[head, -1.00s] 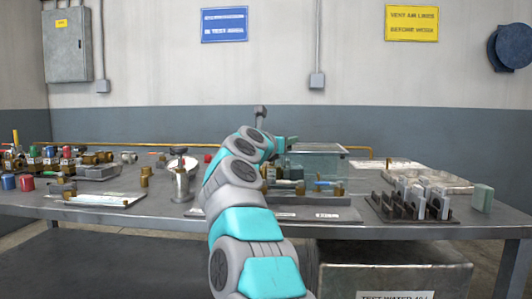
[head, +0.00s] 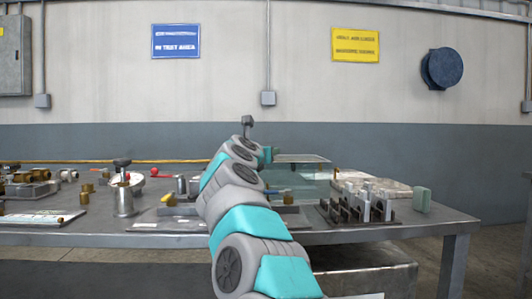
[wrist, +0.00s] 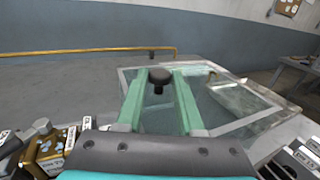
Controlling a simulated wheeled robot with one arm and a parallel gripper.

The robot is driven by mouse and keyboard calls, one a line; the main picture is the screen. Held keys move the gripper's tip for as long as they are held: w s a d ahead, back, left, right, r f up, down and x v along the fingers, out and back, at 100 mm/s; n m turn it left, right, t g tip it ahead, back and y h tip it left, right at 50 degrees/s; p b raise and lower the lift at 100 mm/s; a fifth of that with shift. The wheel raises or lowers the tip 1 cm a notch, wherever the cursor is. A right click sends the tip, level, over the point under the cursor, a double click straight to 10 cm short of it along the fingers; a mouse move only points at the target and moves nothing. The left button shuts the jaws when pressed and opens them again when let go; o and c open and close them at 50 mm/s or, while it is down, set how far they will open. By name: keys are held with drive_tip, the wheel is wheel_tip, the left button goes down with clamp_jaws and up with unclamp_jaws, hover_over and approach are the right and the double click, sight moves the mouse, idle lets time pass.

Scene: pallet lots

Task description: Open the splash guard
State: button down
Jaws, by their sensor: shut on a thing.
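The splash guard (head: 306,183) is a clear pane with a thin grey frame on the bench, right of my gripper in the head view. In the wrist view its framed pane (wrist: 240,99) reaches out beyond and to the right of my fingers. My gripper (wrist: 161,82) has two green fingers on either side of a dark round knob (wrist: 160,75); it is shut on this knob, which appears to be the guard's handle. In the head view my gripper (head: 267,154) is at the guard's left side, and my arm hides part of the guard.
A metal cylinder with a dark knob (head: 123,193) and brass fittings (head: 25,178) stand on the left. The bench (head: 455,217) is clear at its right end.

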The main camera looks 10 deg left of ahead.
drive_tip(key=c, duration=0.6)
unclamp_jaws()
drive_tip(key=shift+o, duration=0.2)
drive_tip(key=s+b, duration=0.1)
drive_tip(key=s, duration=0.1)
drive_tip(key=s+b, duration=0.1)
drive_tip(key=s, duration=0.1)
drive_tip(key=s+a+b, duration=0.1)
drive_tip(key=s, duration=0.1)
drive_tip(key=shift+s+a, duration=0.1)
drive_tip(key=shift+s, duration=0.75)
drive_tip(key=shift+s, duration=0.1)
